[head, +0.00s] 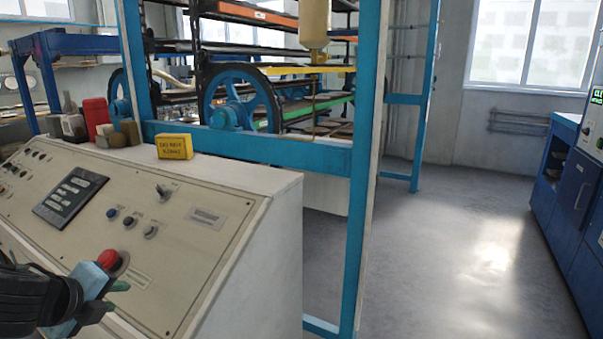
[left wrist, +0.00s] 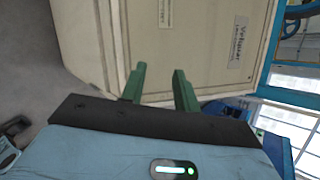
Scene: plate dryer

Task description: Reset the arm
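My left gripper (head: 121,285) is at the lower left of the head view, over or in front of the sloping control console (head: 232,240). In the left wrist view its two green fingers (left wrist: 158,85) stand apart with nothing between them. Beyond them is a cream panel with a printed label (left wrist: 239,38). A red push button (head: 113,262) shows right beside the gripper's blue body in the head view. I cannot tell whether they touch. My right gripper is in neither view.
A yellow sign (head: 174,147), a red container (head: 95,115) and small items stand on the console's top. A blue frame (head: 362,170) rises behind it. Blue cabinets (head: 575,190) stand at the right. The grey floor (head: 450,255) between is clear.

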